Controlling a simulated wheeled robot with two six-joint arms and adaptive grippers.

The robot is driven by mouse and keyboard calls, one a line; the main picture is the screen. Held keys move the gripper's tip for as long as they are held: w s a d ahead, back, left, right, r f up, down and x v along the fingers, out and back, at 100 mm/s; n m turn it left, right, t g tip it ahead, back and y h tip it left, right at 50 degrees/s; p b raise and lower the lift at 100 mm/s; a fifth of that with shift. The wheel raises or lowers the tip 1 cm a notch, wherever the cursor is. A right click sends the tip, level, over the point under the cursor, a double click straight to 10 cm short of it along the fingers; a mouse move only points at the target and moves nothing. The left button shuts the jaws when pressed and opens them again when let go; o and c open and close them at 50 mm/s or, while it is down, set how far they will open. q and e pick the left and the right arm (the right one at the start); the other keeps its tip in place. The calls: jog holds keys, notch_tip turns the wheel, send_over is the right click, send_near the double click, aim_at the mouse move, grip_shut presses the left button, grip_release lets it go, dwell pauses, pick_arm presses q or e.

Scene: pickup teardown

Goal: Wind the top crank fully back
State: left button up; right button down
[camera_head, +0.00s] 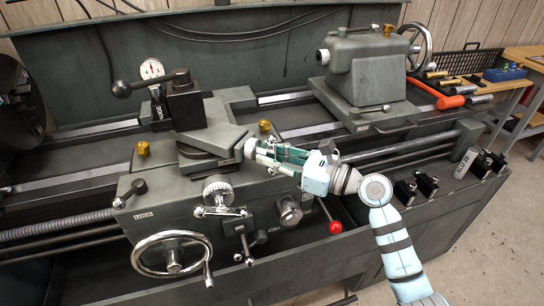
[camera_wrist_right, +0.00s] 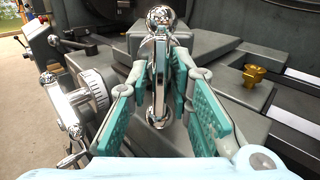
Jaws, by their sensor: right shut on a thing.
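The top crank (camera_wrist_right: 158,20) is a chrome ball-ended handle at the end of the top slide. In the right wrist view it stands roughly upright between my fingers. My right gripper (camera_head: 258,152) comes in from the right in the head view, at the near end of the top slide (camera_head: 218,140). In the right wrist view its teal-padded fingers (camera_wrist_right: 161,68) are shut on the crank from both sides. In the head view the gripper mostly hides the crank. My left gripper is not in view.
The cross-slide dial and handle (camera_head: 218,193) sit below left of the gripper, with a large handwheel (camera_head: 172,254) lower. A red-knobbed lever (camera_head: 335,227) is just below my right arm. The tool post lever (camera_head: 150,84) and tailstock (camera_head: 368,70) stand behind.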

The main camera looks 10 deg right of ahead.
jog(key=c, duration=1.7)
grip_release()
jog(key=v, duration=1.2)
